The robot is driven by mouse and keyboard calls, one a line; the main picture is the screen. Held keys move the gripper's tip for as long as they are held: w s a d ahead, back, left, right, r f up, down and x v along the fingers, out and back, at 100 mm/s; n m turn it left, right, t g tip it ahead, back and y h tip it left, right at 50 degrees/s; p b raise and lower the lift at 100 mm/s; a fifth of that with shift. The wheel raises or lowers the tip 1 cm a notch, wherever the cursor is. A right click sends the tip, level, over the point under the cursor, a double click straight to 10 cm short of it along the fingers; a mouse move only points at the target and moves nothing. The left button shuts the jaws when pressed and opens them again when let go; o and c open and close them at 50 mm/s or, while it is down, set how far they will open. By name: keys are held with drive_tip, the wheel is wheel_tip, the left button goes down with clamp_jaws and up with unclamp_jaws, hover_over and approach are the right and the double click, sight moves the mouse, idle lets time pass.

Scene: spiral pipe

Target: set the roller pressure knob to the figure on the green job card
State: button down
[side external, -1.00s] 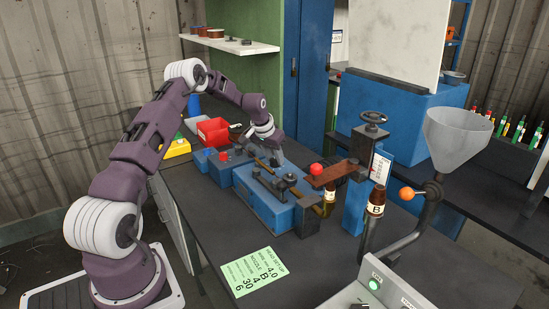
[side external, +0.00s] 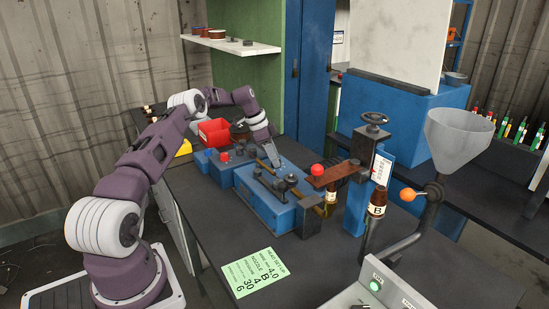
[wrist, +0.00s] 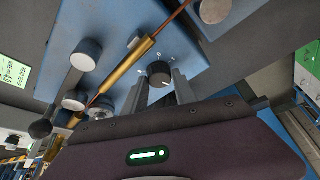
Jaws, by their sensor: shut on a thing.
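The green job card (side external: 255,275) lies on the near bench edge. Its small print seems to show wire 4.0, nozzle B, pressure 4, then 30 and 6; the lower labels are hard to read. The dark round knob (wrist: 159,72) with a white pointer line sits on the blue machine body (side external: 258,200). A few white scale marks show around it, too small to read. My gripper (wrist: 160,84) is shut on the knob, one finger each side. In the side view my gripper (side external: 277,163) is down at the machine's far end, hiding the knob.
A brass tube (wrist: 128,66) with wire runs close beside the knob. Several grey rollers (wrist: 86,54) stand nearby. A red-knobbed lever (side external: 317,170) and a blue column with a handwheel (side external: 372,119) stand to the right. The bench front is mostly clear.

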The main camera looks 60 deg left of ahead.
drive_tip(key=shift+m+g, duration=0.3)
drive_tip(key=shift+m, duration=0.3)
drive_tip(key=shift+f+m+h, duration=0.1)
drive_tip(key=shift+m+h, duration=0.2)
drive_tip(key=shift+m, duration=0.2)
drive_tip(key=c, duration=1)
unclamp_jaws()
drive_tip(key=shift+v, duration=3.6)
